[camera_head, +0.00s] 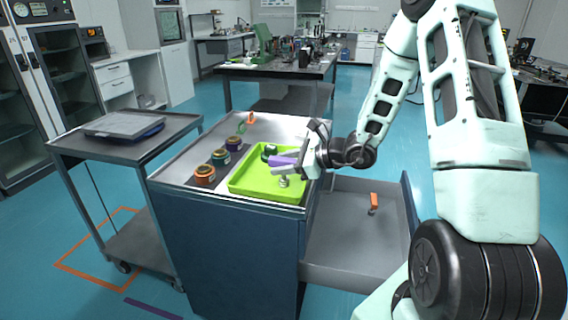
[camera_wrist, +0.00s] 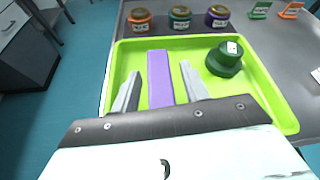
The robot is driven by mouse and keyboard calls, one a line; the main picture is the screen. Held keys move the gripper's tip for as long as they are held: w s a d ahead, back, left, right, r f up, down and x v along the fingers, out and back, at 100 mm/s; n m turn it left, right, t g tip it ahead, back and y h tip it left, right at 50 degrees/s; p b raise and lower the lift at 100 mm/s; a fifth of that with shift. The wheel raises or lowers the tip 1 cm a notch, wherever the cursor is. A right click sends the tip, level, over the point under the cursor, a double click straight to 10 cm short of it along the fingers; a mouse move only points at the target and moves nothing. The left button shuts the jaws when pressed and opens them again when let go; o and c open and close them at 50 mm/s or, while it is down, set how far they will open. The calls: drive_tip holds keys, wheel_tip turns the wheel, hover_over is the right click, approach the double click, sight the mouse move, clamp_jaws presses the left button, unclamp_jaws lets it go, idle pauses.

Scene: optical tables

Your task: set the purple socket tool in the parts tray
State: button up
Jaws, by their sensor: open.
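The purple socket tool (camera_wrist: 160,75) shows as a long purple bar over the floor of the lime-green parts tray (camera_wrist: 120,58). My gripper (camera_wrist: 158,78) is open, with one grey finger on each side of the bar and a gap visible on both sides. In the head view, the purple tool (camera_head: 283,160) is at my gripper (camera_head: 288,170), over the right part of the tray (camera_head: 252,190). It looks to be lying in the tray, but its underside is hidden. Its near end is hidden behind my gripper body in the wrist view.
A dark green round part (camera_wrist: 224,60) sits in the tray, right of the tool. Jars with orange (camera_head: 204,174), green (camera_head: 221,157) and purple (camera_head: 234,143) bands stand beside the tray. An open drawer (camera_head: 340,240) holds an orange item (camera_head: 373,203). A cart (camera_head: 100,150) stands left.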

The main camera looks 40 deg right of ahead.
drive_tip(key=v, duration=1.2)
drive_tip(key=s+a+n+g+y, duration=0.1)
drive_tip(key=s+a+n+g, duration=0.2)
drive_tip(key=a+n+g, duration=0.55)
drive_tip(key=s+a+n+g+y, duration=0.1)
drive_tip(key=s+a+n+g, duration=0.3)
drive_tip(key=a, duration=0.9)
drive_tip(key=s+a+n+t+h, duration=0.1)
drive_tip(key=s+a+n+h, duration=0.7)
drive_tip(key=n, duration=1.4)
drive_tip(key=shift+s+a+r+h, duration=0.4)
drive_tip(key=shift+s+a, duration=1.25)
drive_tip(key=shift+s, duration=1.2)
drive_tip(key=shift+r, duration=0.1)
